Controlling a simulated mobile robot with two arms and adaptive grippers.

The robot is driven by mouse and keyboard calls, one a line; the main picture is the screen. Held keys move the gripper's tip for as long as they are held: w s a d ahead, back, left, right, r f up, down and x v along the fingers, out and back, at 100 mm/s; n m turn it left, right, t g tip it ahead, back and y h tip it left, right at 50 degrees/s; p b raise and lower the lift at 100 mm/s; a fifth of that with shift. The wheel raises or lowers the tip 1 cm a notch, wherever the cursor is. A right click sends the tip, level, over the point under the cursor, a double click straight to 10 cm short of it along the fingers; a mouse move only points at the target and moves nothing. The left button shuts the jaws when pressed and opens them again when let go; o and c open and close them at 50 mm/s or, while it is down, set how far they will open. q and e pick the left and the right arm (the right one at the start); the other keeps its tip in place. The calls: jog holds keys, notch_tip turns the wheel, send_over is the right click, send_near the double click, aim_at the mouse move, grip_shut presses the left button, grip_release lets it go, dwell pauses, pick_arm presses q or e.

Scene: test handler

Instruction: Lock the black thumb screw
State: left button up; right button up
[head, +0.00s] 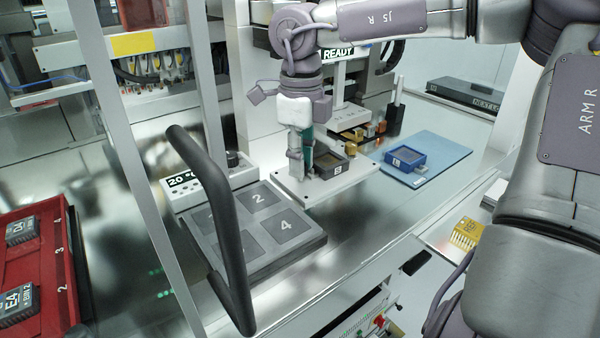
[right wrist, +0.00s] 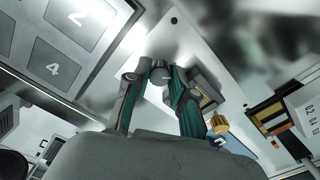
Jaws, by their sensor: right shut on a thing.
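My right gripper (head: 300,166) points down at the left part of a white plate (head: 345,184), beside a dark square socket (head: 328,164) on that plate. In the right wrist view the gripper (right wrist: 157,80) has its green-padded fingers on both sides of a small dark round knob, the black thumb screw (right wrist: 159,73), and is shut on it. The screw's top shows between the fingertips. In the head view the gripper hides the screw. I cannot tell how far the screw is turned. My left gripper is not in view.
A brass knob (head: 350,148) stands behind the socket. A blue socket block (head: 405,158) sits on a blue mat (head: 440,150) to the right. A grey numbered plate (head: 262,255) lies to the left, with a dark curved handle (head: 215,220) in front. A red tray (head: 60,262) stands far left.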

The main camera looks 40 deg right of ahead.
jog(key=shift+f+m+b, duration=0.15)
jog(key=shift+m+b, duration=0.35)
jog(key=shift+m, duration=0.8)
jog(key=shift+r+m, duration=0.2)
jog(key=shift+m, duration=0.2)
jog(key=shift+b, duration=0.3)
